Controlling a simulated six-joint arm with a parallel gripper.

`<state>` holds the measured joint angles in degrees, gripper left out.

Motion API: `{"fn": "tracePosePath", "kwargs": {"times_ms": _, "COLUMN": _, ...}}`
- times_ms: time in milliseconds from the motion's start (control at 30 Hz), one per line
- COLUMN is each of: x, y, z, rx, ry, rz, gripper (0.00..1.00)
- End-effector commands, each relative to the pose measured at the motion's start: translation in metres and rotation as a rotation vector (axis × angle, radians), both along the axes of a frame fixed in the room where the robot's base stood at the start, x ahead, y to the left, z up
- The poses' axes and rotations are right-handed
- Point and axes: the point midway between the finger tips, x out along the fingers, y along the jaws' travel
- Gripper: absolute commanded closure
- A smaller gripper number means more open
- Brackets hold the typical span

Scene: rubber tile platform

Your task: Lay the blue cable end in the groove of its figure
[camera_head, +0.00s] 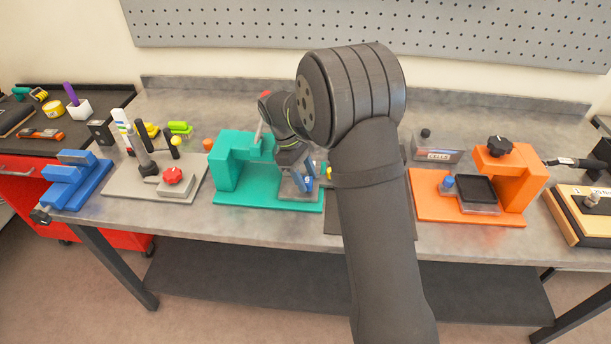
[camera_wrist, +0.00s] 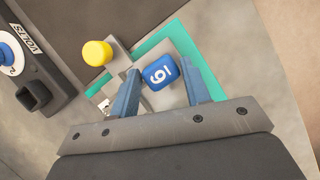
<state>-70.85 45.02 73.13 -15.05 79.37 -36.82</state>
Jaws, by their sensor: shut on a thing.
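My gripper (camera_wrist: 157,70) is shut on a blue block-shaped cable end (camera_wrist: 159,75) with a white number printed on its face. In the head view my gripper (camera_head: 297,168) is low over the right part of the teal fixture (camera_head: 232,172), with a bit of blue (camera_head: 309,183) at the fingers. The teal base (camera_wrist: 176,38) and a grey plate show beneath the block in the wrist view. I cannot make out a groove or any cable, nor whether the block touches the plate.
A yellow knob (camera_wrist: 97,52) and a dark VOLTS panel (camera_wrist: 32,62) lie left in the wrist view. An orange fixture (camera_head: 515,190) stands right, a grey plate with a red knob (camera_head: 175,181) left, and a blue fixture (camera_head: 75,182) far left. My arm hides the bench's middle.

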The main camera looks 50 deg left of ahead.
Motion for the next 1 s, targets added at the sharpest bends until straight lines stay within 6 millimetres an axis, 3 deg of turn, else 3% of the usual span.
{"fn": "tracePosePath", "kwargs": {"times_ms": 1000, "x": 0.0, "y": -0.0001, "z": -0.0098, "rx": 0.0, "ry": 0.0, "rz": 0.0, "gripper": 0.8}}
